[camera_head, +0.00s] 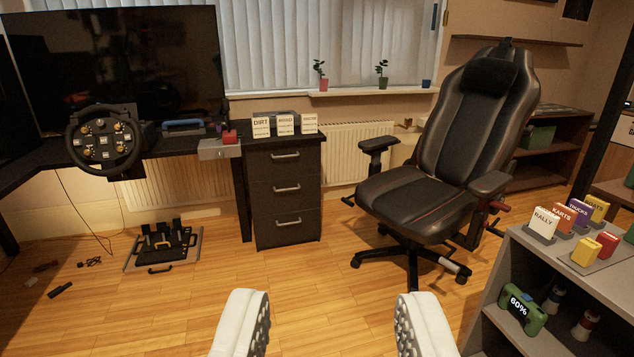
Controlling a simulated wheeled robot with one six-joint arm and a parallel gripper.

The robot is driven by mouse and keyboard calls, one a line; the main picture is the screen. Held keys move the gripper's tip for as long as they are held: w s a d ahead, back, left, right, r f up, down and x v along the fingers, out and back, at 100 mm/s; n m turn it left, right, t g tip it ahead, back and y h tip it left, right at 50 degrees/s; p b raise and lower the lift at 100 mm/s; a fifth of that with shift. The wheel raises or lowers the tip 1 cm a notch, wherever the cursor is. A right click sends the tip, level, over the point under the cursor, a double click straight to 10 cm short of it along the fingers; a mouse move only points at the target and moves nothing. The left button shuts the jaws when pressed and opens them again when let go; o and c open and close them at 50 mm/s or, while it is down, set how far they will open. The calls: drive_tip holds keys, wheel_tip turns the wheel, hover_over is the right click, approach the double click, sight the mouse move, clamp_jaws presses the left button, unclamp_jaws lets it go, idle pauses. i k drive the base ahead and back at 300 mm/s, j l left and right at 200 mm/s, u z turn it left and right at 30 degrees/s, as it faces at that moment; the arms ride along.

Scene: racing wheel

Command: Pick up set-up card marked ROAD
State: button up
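The set-up card marked ROAD (286,125) is a white card standing upright on top of the dark drawer cabinet, beside the desk. It is the middle one of three, between a card marked DIRT (261,127) on its left and another card (309,123) on its right, whose word is too small to read surely. My gripper (332,325) shows at the bottom of the view with its two white fingers wide apart. Nothing is between them. It is well short of the cabinet, over the wooden floor.
The drawer cabinet (287,200) stands right of the desk with the racing wheel (103,140). A black office chair (450,160) stands to its right. Pedals (163,247) lie on the floor at left. A grey shelf (560,265) is near right. Floor ahead is clear.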

sight(284, 124)
drive_tip(key=i, duration=1.75)
drive_tip(key=i+u, duration=0.15)
drive_tip(key=i, duration=0.35)
drive_tip(key=i+l+u, duration=0.15)
drive_tip(key=i, duration=0.35)
drive_tip(key=i+l+u, duration=0.15)
drive_tip(key=i, duration=0.35)
drive_tip(key=i+l+u, duration=0.15)
drive_tip(key=i, duration=0.3)
drive_tip(key=l, duration=0.1)
